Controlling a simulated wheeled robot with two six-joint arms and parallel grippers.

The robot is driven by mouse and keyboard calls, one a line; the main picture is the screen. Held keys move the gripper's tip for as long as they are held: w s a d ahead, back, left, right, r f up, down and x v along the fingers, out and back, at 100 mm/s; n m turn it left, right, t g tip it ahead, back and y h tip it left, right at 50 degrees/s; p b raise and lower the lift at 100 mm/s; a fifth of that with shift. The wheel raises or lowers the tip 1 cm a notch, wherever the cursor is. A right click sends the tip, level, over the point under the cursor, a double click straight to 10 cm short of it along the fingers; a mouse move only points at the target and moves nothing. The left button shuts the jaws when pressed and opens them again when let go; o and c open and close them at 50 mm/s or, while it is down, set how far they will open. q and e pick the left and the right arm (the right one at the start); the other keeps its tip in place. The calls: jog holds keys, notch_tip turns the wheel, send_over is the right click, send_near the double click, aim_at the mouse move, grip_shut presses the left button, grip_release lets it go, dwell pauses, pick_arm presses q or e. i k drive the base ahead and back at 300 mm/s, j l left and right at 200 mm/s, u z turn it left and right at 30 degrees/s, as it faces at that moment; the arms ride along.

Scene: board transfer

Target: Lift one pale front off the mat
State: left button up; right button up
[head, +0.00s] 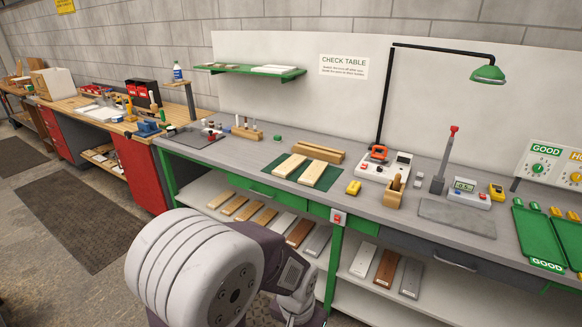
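Two pale wooden fronts lie flat and side by side on the dark green mat (300,178) on the check table. The left pale front (290,165) and the right pale front (312,174) are apart, with a strip of mat showing between them. Nothing touches either one from above. Links of one of my arms fill the lower middle of the head view, in front of the table and well short of the mat. Neither gripper's fingers show, so I cannot see whether they are open or shut.
A brown wooden block (318,152) lies behind the mat. Green GOOD tray (540,236) is far right. Shelves below hold several boards. A grey plate (457,217) lies near the front edge.

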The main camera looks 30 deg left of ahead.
aim_at(285, 169)
jog(key=i+j, duration=0.2)
jog(key=j, duration=0.3)
jog(key=i+j+z, duration=0.15)
jog(key=j, duration=0.35)
jog(key=i+j, duration=0.2)
jog(key=j, duration=0.3)
jog(key=i+j+z, duration=0.15)
jog(key=j, duration=0.35)
jog(key=i+j, duration=0.1)
jog(key=j, duration=0.45)
jog(key=i+j+z, duration=0.15)
jog(key=j, duration=0.4)
jog(key=i+j, duration=0.1)
jog(key=j, duration=0.4)
jog(key=i+j+z, duration=0.15)
jog(key=j, duration=0.4)
